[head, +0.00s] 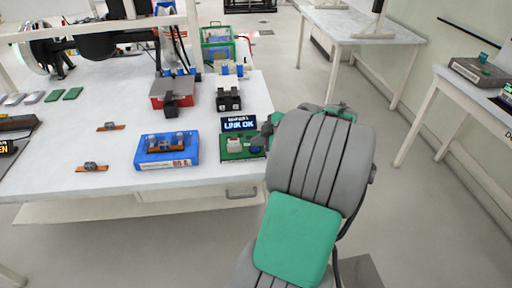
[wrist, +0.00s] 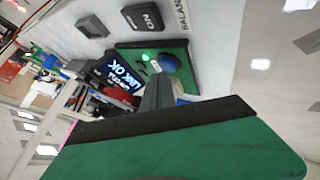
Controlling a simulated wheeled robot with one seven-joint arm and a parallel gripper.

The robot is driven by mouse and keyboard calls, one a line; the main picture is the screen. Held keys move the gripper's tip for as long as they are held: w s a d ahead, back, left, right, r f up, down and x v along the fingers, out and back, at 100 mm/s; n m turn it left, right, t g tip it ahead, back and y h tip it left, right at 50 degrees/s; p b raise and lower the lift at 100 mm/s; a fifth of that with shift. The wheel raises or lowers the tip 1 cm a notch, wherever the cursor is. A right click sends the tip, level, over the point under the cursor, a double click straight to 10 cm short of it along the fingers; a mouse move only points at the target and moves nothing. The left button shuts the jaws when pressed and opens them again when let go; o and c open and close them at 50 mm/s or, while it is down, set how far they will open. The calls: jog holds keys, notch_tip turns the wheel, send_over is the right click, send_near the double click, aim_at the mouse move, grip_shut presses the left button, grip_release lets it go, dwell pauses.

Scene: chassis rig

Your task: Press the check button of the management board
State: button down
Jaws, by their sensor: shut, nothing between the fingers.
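The management board (head: 242,146) is a green board at the right front of the white table. Its upright display (head: 238,124) reads "LINK OK". A pale block and a dark blue round part (head: 255,151) sit on it; I cannot read which part is the check button. In the wrist view the board (wrist: 205,70) shows a lit green light (wrist: 146,57) and the blue round part (wrist: 168,62). My gripper (wrist: 157,84) is shut and empty, its tips close to the blue part; contact cannot be told. In the head view my arm hides most of the gripper.
A blue box (head: 150,158) with parts on it lies left of the board. Open floor lies right of the table.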

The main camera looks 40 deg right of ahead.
aim_at(258, 149)
jog(key=shift+r, duration=0.35)
jog(key=shift+r+p, duration=1.3)
jog(key=shift+r, duration=1.25)
